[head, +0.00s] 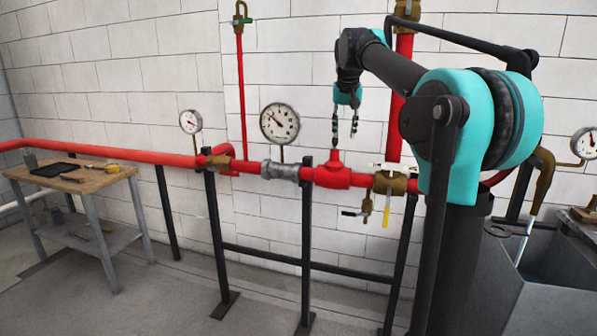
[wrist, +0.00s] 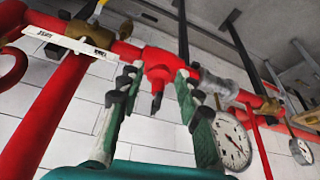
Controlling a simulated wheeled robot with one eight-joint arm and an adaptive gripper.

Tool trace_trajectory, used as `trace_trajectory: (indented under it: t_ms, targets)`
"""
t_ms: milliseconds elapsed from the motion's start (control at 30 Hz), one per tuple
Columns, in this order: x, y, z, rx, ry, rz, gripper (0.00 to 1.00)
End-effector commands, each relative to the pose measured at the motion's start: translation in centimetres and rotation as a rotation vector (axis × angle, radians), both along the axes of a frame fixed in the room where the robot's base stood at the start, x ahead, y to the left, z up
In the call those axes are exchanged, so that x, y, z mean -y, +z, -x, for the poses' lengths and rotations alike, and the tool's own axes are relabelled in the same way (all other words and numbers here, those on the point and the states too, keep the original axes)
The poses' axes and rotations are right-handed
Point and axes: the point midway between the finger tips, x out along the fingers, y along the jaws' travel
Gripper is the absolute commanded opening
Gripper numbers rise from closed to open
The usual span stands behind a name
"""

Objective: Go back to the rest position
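My gripper (head: 344,125) hangs from my arm in the head view, just above the red pipe fitting (head: 332,174). Its two fingers point down, apart, with nothing seen between them in that view. In the wrist view my gripper (wrist: 152,95) shows two patterned fingers, spread wide. The red fitting with a dark tip (wrist: 159,75) shows between and beyond them. I cannot tell from these frames whether a finger touches the fitting. No rest position is marked in either view.
A red pipe (head: 100,151) runs along the white block wall, with pressure gauges (head: 280,123) and valves (head: 389,184). Black stands (head: 307,250) hold it up. A workbench (head: 110,176) with tools stands at left, a grey tank (head: 545,290) at right. The front floor is clear.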

Motion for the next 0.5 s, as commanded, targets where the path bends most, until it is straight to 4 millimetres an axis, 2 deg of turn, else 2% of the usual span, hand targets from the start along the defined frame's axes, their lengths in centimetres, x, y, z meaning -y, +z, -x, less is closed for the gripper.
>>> trace_trajectory:
  t_ms: [267, 367, 500]
  targets:
    - [1.0, -6.2, 2.6, -0.004, 0.015, -0.001, 0.34]
    - [1.5, -9.8, 4.4, -0.007, 0.025, 0.0, 0.34]
    - [2.4, -16.6, 8.7, -0.01, 0.041, -0.002, 0.34]
